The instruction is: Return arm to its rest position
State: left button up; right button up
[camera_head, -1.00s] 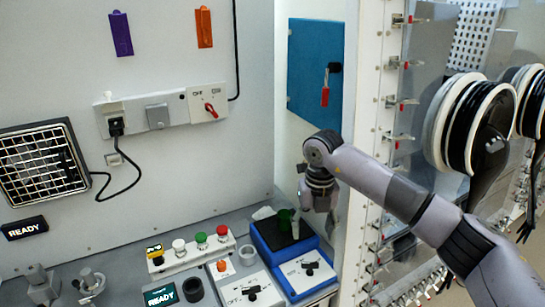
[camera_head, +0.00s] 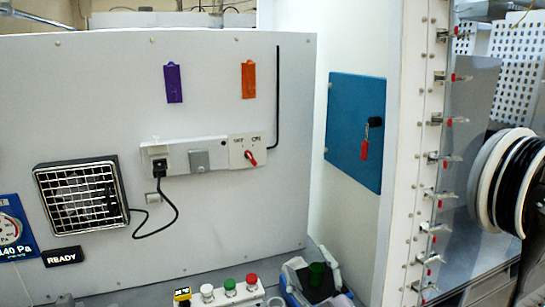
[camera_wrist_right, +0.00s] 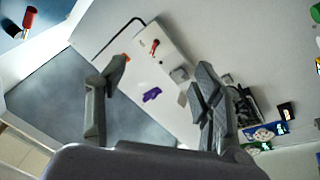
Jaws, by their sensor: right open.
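My right gripper (camera_wrist_right: 160,72) shows in the right wrist view with its two fingers spread apart and nothing between them. Behind the fingers are the light wall panel and a grey surface, turned at a slant. In the head view I cannot clearly make out the right arm; any part of it is low or below the picture edge. My left arm and left gripper are in neither view.

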jog(key=s+d+f+m+g+h, duration=0.3)
jog(key=s+d+f+m, duration=0.15)
jog(key=f, duration=0.35)
jog(key=s+d+f+m+g+h, duration=0.35)
jog(key=d+f, duration=0.25)
jog(key=f, duration=0.2)
jog(key=s+d+f+g, duration=0.1)
jog(key=s+f+g, duration=0.25)
jog(key=s, duration=0.35)
jog(key=s+d+f+m+g, duration=0.1)
jog(key=s+f+g, duration=0.25)
jog(key=s, duration=0.35)
jog(key=s+d+f+g, duration=0.1)
jog(key=s+f+g, duration=0.25)
jog(key=s, duration=0.35)
notch_tip(320, 180, down, 30)
jog(key=s+b, duration=0.2)
jog(key=s, duration=0.1)
jog(key=s+d+f+g+b, duration=0.1)
jog(key=s+d+f+b, duration=0.1)
jog(key=s+f, duration=1.3)
jog(key=shift+s+d+f+g, duration=0.25)
jog(key=shift+s+f+g, duration=0.15)
jog(key=shift+f, duration=0.35)
